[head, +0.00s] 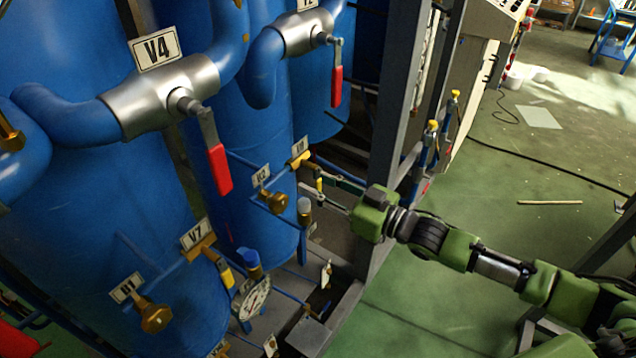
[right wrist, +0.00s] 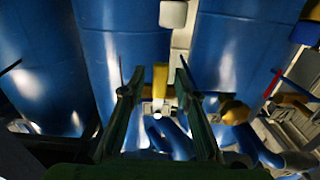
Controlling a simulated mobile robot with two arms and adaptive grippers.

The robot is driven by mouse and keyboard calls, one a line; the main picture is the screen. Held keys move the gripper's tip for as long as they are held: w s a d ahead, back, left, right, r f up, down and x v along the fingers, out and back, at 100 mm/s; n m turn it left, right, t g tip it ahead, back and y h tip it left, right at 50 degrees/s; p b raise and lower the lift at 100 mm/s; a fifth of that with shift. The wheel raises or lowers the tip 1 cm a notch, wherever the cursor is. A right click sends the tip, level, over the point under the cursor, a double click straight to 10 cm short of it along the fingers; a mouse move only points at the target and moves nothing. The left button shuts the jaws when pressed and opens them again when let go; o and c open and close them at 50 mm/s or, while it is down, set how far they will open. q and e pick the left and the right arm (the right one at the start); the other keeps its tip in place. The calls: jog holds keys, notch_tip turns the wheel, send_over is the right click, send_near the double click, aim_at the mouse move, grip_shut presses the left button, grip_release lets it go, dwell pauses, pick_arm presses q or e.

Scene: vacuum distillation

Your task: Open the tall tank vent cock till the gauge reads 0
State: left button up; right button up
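My right gripper (head: 312,178) reaches in from the right, beside a brass cock with a yellow handle (head: 299,159) under a small tag (head: 298,146) that looks like V8. Its two fingers are apart. In the right wrist view, a yellow handle (right wrist: 160,79) shows between and beyond the fingertips (right wrist: 153,90); I cannot tell whether they touch it. A second cock (head: 200,245) with a yellow handle sits under the V7 tag (head: 195,234). A round white gauge (head: 254,298) stands low at the front; its needle is too small to read. My left gripper is out of view.
Blue tanks (head: 70,205) fill the left. Large pipe valves with red levers (head: 219,169) hang above, one tagged V4 (head: 155,47). A grey frame post (head: 391,110) stands close to my right wrist.

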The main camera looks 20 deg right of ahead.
grip_shut()
jog(key=shift+d, duration=0.1)
jog(key=n, duration=0.1)
jog(key=d+n, duration=0.1)
jog(key=n, duration=0.1)
jog(key=shift+w+b, duration=0.4)
jog(key=shift+w+d+r+n+b, duration=0.35)
jog(key=shift+r+n, duration=0.35)
jog(key=shift+n, duration=1.65)
jog(key=shift+w+d+r+n+b, duration=0.15)
jog(key=shift+w+d+r+n, duration=0.3)
jog(key=shift+n, duration=1.85)
jog(key=shift+w+d+r+n+b, duration=0.25)
jog(key=shift+r+n, duration=0.65)
jog(key=shift+n, duration=1.45)
jog(key=shift+s+d, duration=0.1)
jog(key=shift+d, duration=0.05)
